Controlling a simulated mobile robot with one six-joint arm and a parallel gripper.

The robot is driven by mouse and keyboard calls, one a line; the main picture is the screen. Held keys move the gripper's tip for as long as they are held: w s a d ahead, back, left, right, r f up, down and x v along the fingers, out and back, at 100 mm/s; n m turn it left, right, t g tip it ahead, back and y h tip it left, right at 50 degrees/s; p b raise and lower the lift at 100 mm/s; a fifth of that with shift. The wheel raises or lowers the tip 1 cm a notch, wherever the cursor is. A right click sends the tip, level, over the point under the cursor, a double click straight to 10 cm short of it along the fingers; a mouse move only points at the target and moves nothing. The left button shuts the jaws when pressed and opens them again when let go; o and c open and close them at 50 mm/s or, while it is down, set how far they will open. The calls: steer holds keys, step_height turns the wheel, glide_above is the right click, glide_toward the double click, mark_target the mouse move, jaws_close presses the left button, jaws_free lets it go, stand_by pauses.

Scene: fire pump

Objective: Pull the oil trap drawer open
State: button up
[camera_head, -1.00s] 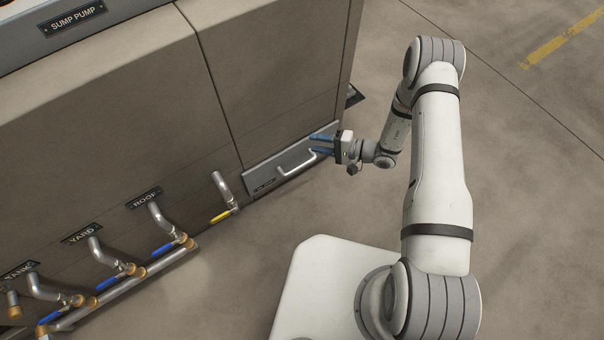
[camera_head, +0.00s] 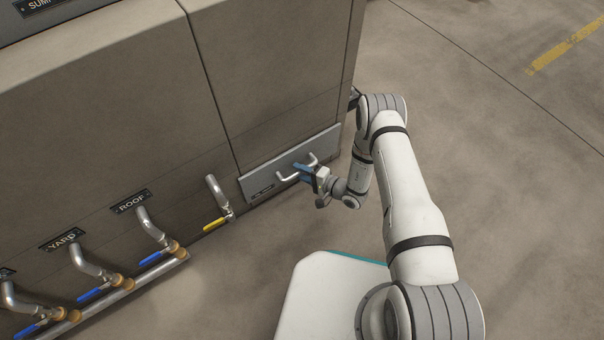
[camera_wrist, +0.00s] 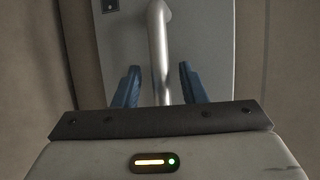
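The oil trap drawer (camera_head: 262,186) is a grey panel low on the right part of the cabinet, with a silver bar handle (camera_head: 286,178) and a small dark label. My gripper (camera_head: 300,171) is at the handle's middle, with blue fingers pointing at the drawer. In the wrist view the handle (camera_wrist: 160,50) runs between the two blue fingers (camera_wrist: 158,88), with a visible gap on each side. The gripper is open around the bar. The drawer front (camera_wrist: 208,50) fills the background there.
To the left, a yellow-handled valve (camera_head: 215,223) and several blue-handled valves (camera_head: 158,258) with pipes stick out low from the cabinet (camera_head: 120,110).

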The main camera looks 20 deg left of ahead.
steer(key=shift+w+a, duration=0.1)
steer(key=shift+a, duration=0.15)
jaws_close()
stand_by(0.4)
